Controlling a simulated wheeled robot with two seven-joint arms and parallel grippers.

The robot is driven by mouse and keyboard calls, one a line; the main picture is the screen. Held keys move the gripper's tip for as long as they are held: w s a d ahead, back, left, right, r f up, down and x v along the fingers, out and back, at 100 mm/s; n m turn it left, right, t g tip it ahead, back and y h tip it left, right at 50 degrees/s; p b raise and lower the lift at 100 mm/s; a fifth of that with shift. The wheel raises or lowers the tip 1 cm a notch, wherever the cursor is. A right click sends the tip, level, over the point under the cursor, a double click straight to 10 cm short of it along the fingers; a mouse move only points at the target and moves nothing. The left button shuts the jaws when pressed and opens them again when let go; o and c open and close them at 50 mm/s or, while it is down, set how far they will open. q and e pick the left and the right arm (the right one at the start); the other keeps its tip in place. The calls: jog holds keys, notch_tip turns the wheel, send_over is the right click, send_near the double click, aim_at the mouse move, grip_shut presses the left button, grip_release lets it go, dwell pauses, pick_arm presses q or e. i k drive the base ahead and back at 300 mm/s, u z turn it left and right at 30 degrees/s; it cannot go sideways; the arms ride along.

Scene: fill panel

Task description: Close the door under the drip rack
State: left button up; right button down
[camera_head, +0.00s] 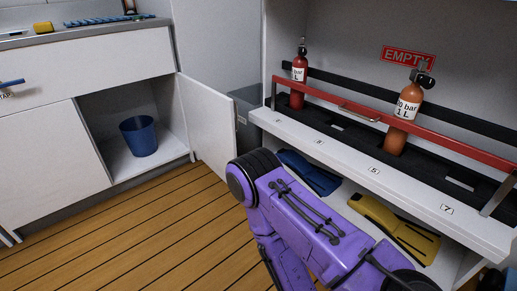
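The white cabinet door (207,127) stands open under the counter (75,34), hinged at the right side of the opening and swung out toward the floor. The cabinet interior (106,128) shows, with a blue bucket (139,136) standing inside. A blue ribbed item (108,20) lies on the counter above; I cannot tell whether it is the drip rack. My purple arm comes in from the lower right, and its dark rounded joint is in front of the shelf unit, right of the door. Neither of my grippers is in view.
A white shelf unit (330,150) stands at right with two cylinders, one red (298,80) and one orange (397,130), behind a red rail. Blue fins (310,172) and yellow fins (398,228) lie below. The wooden floor (140,225) before the cabinet is clear.

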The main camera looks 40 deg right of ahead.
aim_at(209, 114)
jog(key=z, duration=0.55)
jog(key=i, duration=0.4)
jog(key=z, duration=0.5)
jog(key=i, duration=1.25)
jog(key=u, duration=0.4)
